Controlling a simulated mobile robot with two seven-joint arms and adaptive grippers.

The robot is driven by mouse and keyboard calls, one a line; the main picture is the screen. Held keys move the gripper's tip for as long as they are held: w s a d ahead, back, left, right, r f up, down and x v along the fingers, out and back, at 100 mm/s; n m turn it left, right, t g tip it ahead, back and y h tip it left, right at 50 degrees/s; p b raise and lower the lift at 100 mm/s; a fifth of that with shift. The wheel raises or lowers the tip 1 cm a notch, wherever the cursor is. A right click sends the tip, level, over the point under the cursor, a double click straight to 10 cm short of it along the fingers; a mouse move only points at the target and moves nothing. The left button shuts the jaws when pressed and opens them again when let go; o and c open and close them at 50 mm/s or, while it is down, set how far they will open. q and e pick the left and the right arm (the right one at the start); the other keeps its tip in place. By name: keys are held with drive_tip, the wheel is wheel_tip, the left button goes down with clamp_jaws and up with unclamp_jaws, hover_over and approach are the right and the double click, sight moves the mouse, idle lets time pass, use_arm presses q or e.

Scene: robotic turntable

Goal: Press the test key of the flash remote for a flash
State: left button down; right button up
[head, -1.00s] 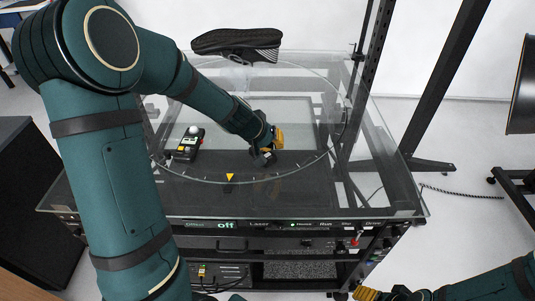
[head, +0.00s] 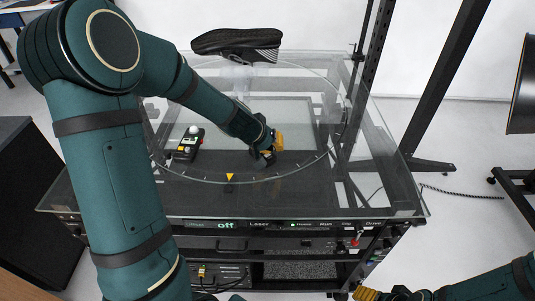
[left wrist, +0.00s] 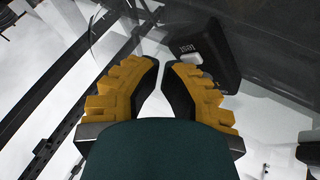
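In the left wrist view a dark box (left wrist: 218,62) with a pale label, whose small lettering seems to read TEST, lies just beyond the right-hand finger. It looks like the flash remote. My left gripper (head: 269,150) is low over the glass turntable (head: 300,168), pointing down. Its two yellow-backed fingers (left wrist: 164,68) stand close together with a narrow gap and nothing between them. I cannot tell whether they touch the box. My right gripper (head: 368,294) shows only in part at the bottom edge.
A black handheld device (head: 186,147) with a white dome and coloured keys stands on the glass to the left. A dark shoe (head: 238,43) is raised at the back. A front panel (head: 262,224) reads "off". Black posts (head: 372,75) rise at the right.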

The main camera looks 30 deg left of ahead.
use_arm(q)
drive_tip(key=shift+f, duration=0.3)
drive_tip(key=shift+r, duration=0.1)
idle(0.4)
drive_tip(key=shift+r+p, duration=0.65)
drive_tip(key=shift+r, duration=0.1)
wheel_tip(320, 180, up, 5)
drive_tip(key=p, duration=0.4)
idle(0.8)
